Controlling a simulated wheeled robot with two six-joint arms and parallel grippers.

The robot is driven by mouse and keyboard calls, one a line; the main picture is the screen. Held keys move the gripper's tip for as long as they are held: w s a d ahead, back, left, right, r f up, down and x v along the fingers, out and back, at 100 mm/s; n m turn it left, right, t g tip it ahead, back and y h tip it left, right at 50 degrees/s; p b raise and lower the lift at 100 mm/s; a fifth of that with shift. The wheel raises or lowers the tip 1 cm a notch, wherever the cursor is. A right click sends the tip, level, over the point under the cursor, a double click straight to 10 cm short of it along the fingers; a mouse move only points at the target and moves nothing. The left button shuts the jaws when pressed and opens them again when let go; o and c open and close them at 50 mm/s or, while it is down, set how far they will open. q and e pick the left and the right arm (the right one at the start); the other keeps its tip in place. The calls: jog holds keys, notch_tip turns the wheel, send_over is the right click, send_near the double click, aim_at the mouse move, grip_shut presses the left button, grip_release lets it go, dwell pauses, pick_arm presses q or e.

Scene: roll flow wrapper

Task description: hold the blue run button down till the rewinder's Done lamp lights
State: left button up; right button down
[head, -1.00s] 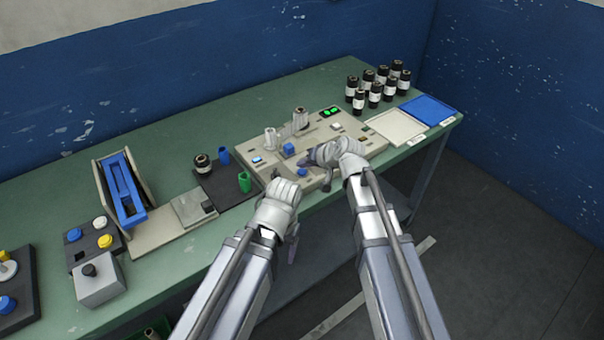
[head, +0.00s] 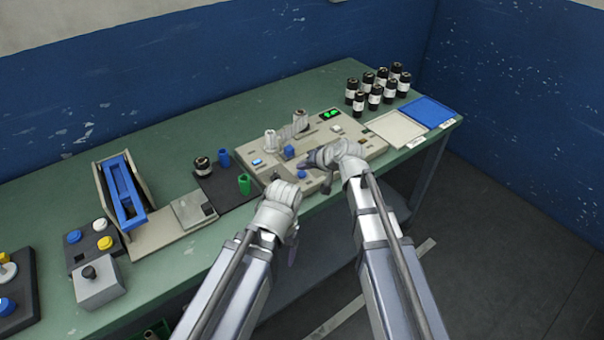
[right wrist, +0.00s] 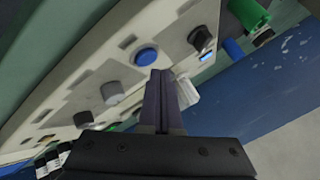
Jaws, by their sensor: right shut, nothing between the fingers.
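The rewinder (head: 362,150) is a beige panel box on the bench. A round blue button (head: 302,174) sits near its front edge and also shows in the right wrist view (right wrist: 146,56). My right gripper (head: 306,162) is shut and empty, its dark fingertips (right wrist: 158,72) right beside the blue button; I cannot tell whether they touch it. A green display (head: 330,113) glows at the back, and a small blue light (head: 257,162) is lit at the left. Lamp labels are unreadable. My left gripper (head: 292,256) hangs in front of the bench edge, its jaw state unclear.
Several black jars (head: 376,95), a white tray (head: 397,128) and a blue tray (head: 428,111) stand right.

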jog(key=shift+f, duration=0.15)
dwell(0.7)
jog(key=shift+f+b, duration=0.25)
jog(key=shift+b, duration=0.2)
